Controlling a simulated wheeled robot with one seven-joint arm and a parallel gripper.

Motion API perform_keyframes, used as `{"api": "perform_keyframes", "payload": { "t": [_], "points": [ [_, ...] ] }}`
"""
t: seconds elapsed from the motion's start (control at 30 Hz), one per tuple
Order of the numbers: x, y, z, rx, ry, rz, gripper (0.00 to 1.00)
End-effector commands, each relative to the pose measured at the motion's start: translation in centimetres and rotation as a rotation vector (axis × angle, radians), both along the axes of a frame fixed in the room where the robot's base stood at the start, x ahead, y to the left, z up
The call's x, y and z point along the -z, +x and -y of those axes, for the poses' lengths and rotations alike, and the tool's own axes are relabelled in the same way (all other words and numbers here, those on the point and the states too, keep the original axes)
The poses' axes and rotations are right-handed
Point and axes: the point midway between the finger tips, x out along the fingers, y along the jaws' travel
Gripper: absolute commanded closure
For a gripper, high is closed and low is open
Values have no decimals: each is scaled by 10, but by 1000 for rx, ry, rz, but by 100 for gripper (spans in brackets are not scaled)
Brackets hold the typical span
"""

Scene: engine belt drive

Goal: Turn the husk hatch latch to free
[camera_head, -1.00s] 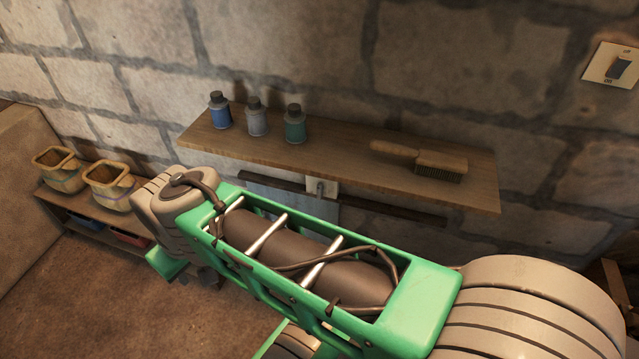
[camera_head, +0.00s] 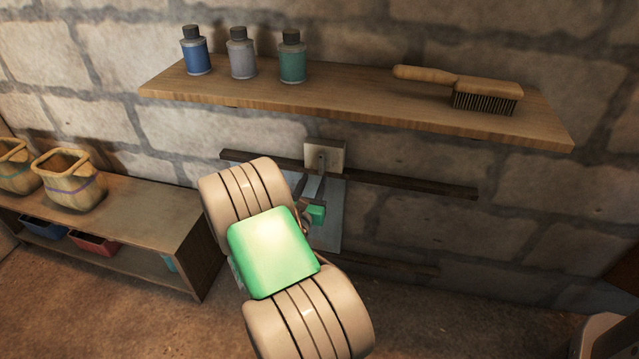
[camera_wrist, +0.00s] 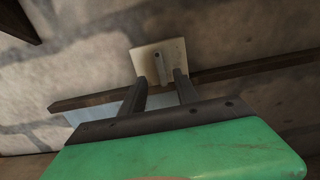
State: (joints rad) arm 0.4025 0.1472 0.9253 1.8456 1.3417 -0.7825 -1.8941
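The latch is a cream plate with a short grey lever (camera_head: 323,160) on the wall below the shelf. The lever points downward and also shows in the wrist view (camera_wrist: 157,64). A pale blue-grey hatch panel (camera_head: 329,232) sits below it, partly hidden by my arm. It shows at the left in the wrist view (camera_wrist: 92,112). My gripper (camera_wrist: 160,75) is open and empty, its two dark fingers apart. In that view the lever's lower end appears between the fingertips; I cannot tell whether they touch. In the head view my arm hides most of the gripper.
Dark rails (camera_head: 420,184) run along the wall beside the latch. The wooden shelf (camera_head: 350,107) above holds three bottles (camera_head: 240,54) and a brush (camera_head: 485,93). A low bench (camera_head: 150,220) with pots (camera_head: 68,182) and bins stands at the left.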

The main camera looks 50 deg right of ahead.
Motion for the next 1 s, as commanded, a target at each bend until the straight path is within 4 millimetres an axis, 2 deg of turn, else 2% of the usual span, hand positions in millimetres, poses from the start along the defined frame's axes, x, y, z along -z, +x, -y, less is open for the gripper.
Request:
{"api": "perform_keyframes", "payload": {
  "t": [0.3,0.4,0.7,1.0],
  "points": [
    [-4,21,52,3,-2,4,63],
    [-3,27,63,2,0,3,63],
    [-4,30,68,-1,0,3,63],
    [-4,30,68,-1,1,4,86]
  ]
}}
